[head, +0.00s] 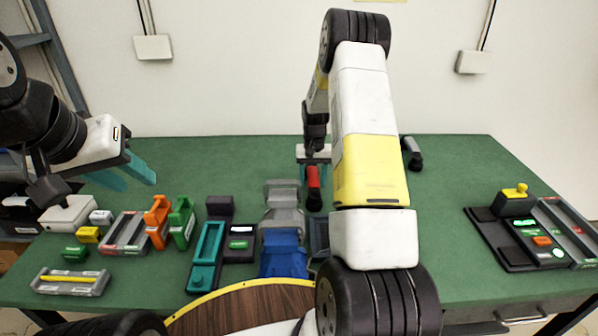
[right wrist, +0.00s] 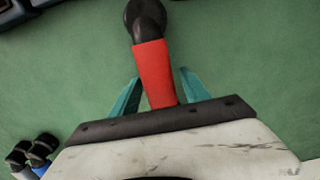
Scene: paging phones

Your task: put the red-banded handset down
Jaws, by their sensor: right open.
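The red-banded handset (head: 314,178) is black with a wide red band and appears to lie on the green table, just in front of my right gripper (head: 313,153). In the right wrist view the red-banded handset (right wrist: 153,70) runs between the teal fingers of my right gripper (right wrist: 161,80). Those fingers are open, with a gap on each side of the red band. Its black end points away from the palm. My left gripper (head: 138,184) is open and empty above the left part of the table. My right arm hides part of the table's middle.
A black handset (head: 412,153) lies right of my right arm. A teal phone (head: 207,255), grey holder (head: 283,215) and blue holder (head: 283,255) stand front-centre. Orange (head: 157,220) and green (head: 182,222) pieces stand left. A control console (head: 535,240) sits right; the table (head: 450,200) before it is clear.

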